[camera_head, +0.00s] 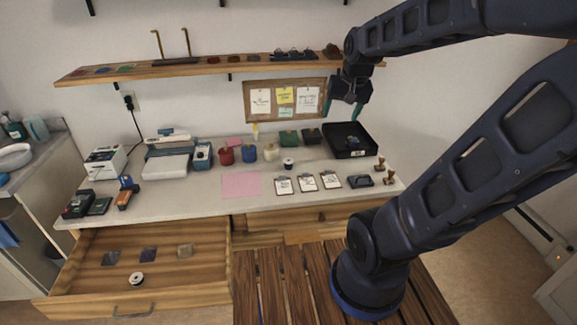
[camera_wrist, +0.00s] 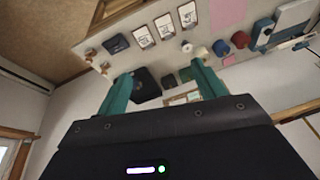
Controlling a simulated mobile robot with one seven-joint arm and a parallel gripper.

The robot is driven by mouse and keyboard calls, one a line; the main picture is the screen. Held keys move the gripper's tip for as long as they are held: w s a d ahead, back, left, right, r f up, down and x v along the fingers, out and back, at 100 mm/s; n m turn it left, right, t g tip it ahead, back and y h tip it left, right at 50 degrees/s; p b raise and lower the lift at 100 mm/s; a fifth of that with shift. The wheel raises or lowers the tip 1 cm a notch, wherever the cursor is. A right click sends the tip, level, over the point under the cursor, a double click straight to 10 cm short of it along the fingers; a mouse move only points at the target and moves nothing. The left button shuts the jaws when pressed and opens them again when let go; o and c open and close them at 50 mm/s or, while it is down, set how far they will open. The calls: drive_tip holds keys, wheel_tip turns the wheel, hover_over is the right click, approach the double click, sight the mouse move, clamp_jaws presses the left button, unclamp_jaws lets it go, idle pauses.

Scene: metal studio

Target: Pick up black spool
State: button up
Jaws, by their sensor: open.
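Two small spool-like things show in the head view. One (camera_head: 289,164) stands on the white worktop behind the clipboards and looks pale on top with a dark part. The other (camera_head: 135,279) lies in the open drawer and looks like a pale ring with a dark centre. I cannot tell for certain which is the black spool. My gripper (camera_head: 343,106) is open and empty, with green fingers, raised above the back right of the worktop, apart from both. In the wrist view the gripper (camera_wrist: 163,88) also shows open, and a pale round thing (camera_wrist: 187,47) shows beyond its fingers.
The wooden drawer (camera_head: 190,288) stands open at front left, with several small pieces inside. A black tray (camera_head: 368,152) is at back right. Several coloured pots, clipboards (camera_head: 307,182) and stamps (camera_head: 391,178) crowd the worktop. A wooden shelf (camera_head: 150,70) crosses the wall above.

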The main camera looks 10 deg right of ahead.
drive_tip(key=w+a+f+m, duration=0.2)
drive_tip(key=w+f, duration=0.2)
drive_tip(key=w, duration=0.4)
drive_tip(key=m+h, duration=0.4)
approach(288, 161)
drive_tip(key=shift+g, duration=0.3)
drive_tip(key=x, duration=0.4)
drive_tip(key=shift+w+d+r, duration=0.15)
drive_tip(key=shift+w+d, duration=0.05)
drive_tip(key=shift+d, duration=0.1)
drive_tip(key=shift+s+x, duration=0.15)
drive_tip(key=shift+x, duration=1.2)
drive_tip(key=shift+s+x, duration=0.1)
drive_tip(key=shift+x, duration=1.25)
drive_tip(key=shift+a, duration=0.2)
drive_tip(key=c, duration=1)
drive_tip(key=shift+c, duration=0.2)
